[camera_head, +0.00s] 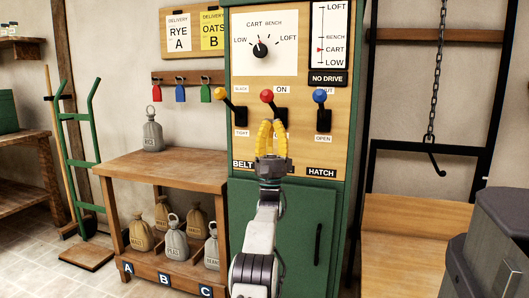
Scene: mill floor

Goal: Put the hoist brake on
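The control panel (339,160) has three levers. The middle lever has a red knob (267,96), raised near the upper label "ON"; the label below it and its name plate are mostly hidden behind my gripper. On its left is a yellow-knobbed lever (221,93) over "BELT", knob near the upper label. On its right is a blue-knobbed lever (319,96) over "HATCH", knob also up. My gripper (272,124) points up in front of the panel, its yellow fingertips just below the red knob in the picture. Its tips look close together and I see nothing held; contact is unclear.
Above the levers are a dial (261,51), a height scale (330,36) with its red pointer near "CART", and a "NO DRIVE" sign (328,78). A wooden bench (160,170) with sacks stands left. A chain hook (434,160) hangs right.

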